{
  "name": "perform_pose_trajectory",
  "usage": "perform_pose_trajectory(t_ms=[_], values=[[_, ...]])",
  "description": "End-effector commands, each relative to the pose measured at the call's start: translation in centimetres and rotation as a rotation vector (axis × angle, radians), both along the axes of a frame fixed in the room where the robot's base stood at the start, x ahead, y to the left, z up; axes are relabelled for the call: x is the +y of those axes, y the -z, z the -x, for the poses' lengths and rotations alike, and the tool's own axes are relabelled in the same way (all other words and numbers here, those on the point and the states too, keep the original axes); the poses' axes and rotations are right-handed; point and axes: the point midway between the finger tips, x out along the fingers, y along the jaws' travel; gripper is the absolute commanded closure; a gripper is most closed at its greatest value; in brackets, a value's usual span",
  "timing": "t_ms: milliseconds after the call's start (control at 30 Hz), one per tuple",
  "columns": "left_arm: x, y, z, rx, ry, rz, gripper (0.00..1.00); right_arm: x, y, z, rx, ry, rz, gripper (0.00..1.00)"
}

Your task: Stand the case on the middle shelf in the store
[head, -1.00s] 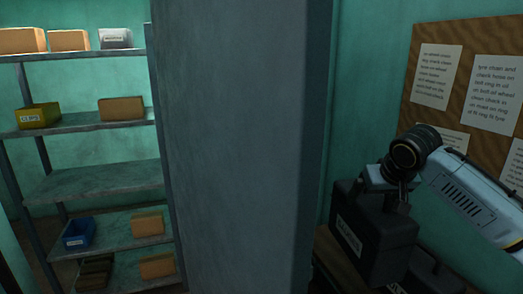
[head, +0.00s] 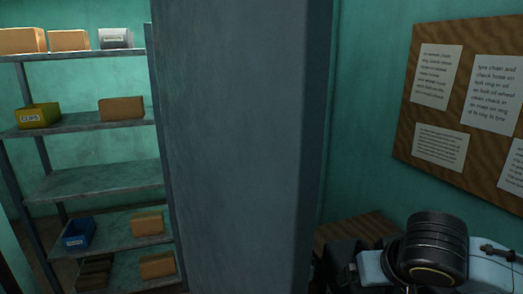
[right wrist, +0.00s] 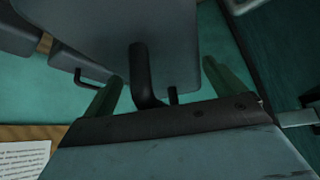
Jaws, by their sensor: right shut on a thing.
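The dark case (head: 343,256) shows only in part at the bottom of the head view, beyond my right wrist. In the right wrist view the case (right wrist: 165,35) fills the top middle, with its dark handle (right wrist: 143,75) between the fingers. My right gripper (right wrist: 160,72) is shut on the case by this handle. The middle shelf (head: 95,181) of the store rack is bare, at left in the head view. My left gripper is not in view.
A wide grey post or door edge (head: 240,140) stands between the rack and my right arm. Other shelves hold boxes, a yellow bin (head: 38,115) and a blue bin (head: 79,233). A wooden bench top (head: 356,231) and notice board (head: 465,110) are at right.

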Motion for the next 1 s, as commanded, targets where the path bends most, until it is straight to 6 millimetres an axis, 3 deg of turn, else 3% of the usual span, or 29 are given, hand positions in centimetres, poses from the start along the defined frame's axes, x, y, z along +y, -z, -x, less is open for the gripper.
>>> perform_pose_trajectory(t_ms=[100,567,1000], values=[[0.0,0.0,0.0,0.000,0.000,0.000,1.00,0.2,0.0,0.8,-0.006,0.000,-0.002,0.76],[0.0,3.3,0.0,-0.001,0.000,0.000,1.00,0.2,3.3,0.7,-0.007,0.001,-0.003,0.76],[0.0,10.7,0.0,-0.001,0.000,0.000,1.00,0.2,10.6,0.7,-0.007,0.000,-0.002,0.76]])
